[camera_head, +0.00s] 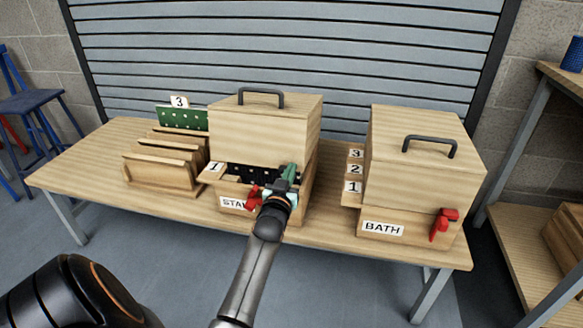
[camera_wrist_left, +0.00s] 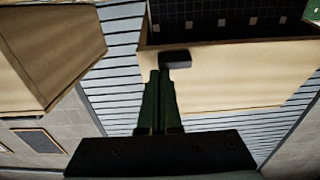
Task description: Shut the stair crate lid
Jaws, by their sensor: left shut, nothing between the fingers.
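The stair crate (camera_head: 232,203) stands mid-table, its "STA..." label partly hidden behind my gripper. Its wooden lid (camera_head: 260,134), with a dark handle (camera_head: 262,92) on top, is raised at the front. A gap shows a dark panel (camera_head: 240,172) with pale tiles inside. A red latch (camera_head: 254,196) is at the crate's front. My left gripper (camera_head: 290,172) is shut and empty at the crate's front right, by the gap. In the left wrist view its fingertips (camera_wrist_left: 161,72) are beside a small dark block (camera_wrist_left: 175,59) at the lid's edge; I cannot tell whether they touch. My right gripper is not in view.
The closed BATH crate (camera_head: 415,215) with a red latch (camera_head: 443,224) stands to the right, with number tags beside it. A wooden rack (camera_head: 160,175) holding a green panel (camera_head: 180,118) is to the left. The table's front left (camera_head: 90,175) is clear. A shelf unit is at far right.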

